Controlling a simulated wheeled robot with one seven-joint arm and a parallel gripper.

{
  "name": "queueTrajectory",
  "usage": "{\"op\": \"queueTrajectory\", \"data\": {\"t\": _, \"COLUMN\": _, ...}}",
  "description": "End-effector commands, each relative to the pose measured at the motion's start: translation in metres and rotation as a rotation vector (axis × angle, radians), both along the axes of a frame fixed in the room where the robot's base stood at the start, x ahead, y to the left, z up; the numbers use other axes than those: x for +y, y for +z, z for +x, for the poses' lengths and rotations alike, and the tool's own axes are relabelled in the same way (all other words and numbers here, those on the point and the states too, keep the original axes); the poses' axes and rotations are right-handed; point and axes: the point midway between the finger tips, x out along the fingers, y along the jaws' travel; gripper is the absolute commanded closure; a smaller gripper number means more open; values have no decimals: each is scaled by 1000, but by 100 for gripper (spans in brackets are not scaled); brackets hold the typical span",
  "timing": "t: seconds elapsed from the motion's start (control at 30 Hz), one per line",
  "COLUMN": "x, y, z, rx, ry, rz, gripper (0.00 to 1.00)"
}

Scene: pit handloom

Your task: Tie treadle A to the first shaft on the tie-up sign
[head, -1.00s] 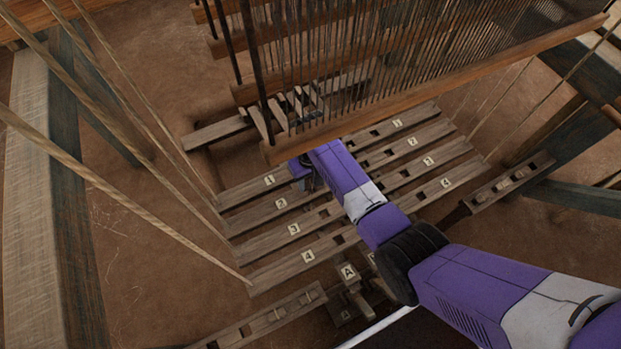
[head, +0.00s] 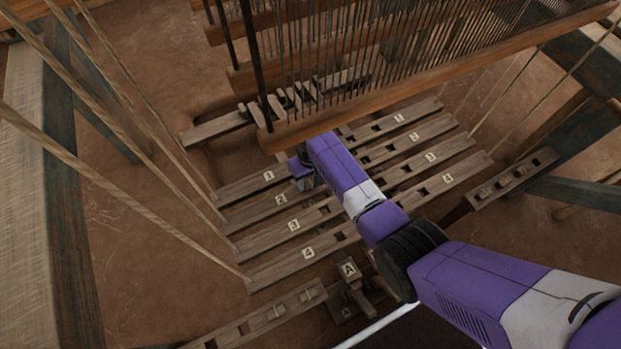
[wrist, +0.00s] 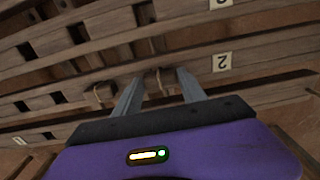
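Treadle A, with its lettered plate (head: 348,270), is at the bottom centre of the head view, below the slatted bars. Bars numbered 1 (head: 268,175), 2 (head: 281,200), 3 (head: 293,225) and 4 (head: 308,252) lie above it. My gripper (head: 307,182) is down among bars 1 and 2, its fingers mostly hidden there. In the wrist view my gripper (wrist: 158,82) has its fingers apart, either side of a small peg (wrist: 160,83) on what looks like bar 2 (wrist: 221,62). I cannot tell if they touch it. No tie-up sign is in view.
Another small peg (wrist: 103,94) stands left of the left finger. The reed frame's wooden beam (head: 430,80) hangs over the bars. Slanting ropes (head: 100,190) run down at the left. Slotted side rails (head: 265,318) lie at lower left and right (head: 512,180).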

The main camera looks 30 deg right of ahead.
Motion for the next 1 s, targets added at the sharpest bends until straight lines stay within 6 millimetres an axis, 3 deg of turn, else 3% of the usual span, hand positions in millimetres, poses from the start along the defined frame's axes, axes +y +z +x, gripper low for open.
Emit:
{"op": "queueTrajectory", "data": {"t": 0.03, "x": 0, "y": 0, "z": 0, "rx": 0, "ry": 0, "rz": 0, "gripper": 40}}
{"op": "queueTrajectory", "data": {"t": 0.1, "x": 0, "y": 0, "z": 0, "rx": 0, "ry": 0, "rz": 0, "gripper": 30}}
{"op": "queueTrajectory", "data": {"t": 0.47, "x": 0, "y": 6, "z": 0, "rx": -1, "ry": 0, "rz": 0, "gripper": 30}}
{"op": "queueTrajectory", "data": {"t": 0.8, "x": 0, "y": 59, "z": 0, "rx": -2, "ry": 0, "rz": 0, "gripper": 30}}
{"op": "queueTrajectory", "data": {"t": 1.0, "x": 0, "y": 76, "z": 0, "rx": -1, "ry": 0, "rz": 0, "gripper": 30}}
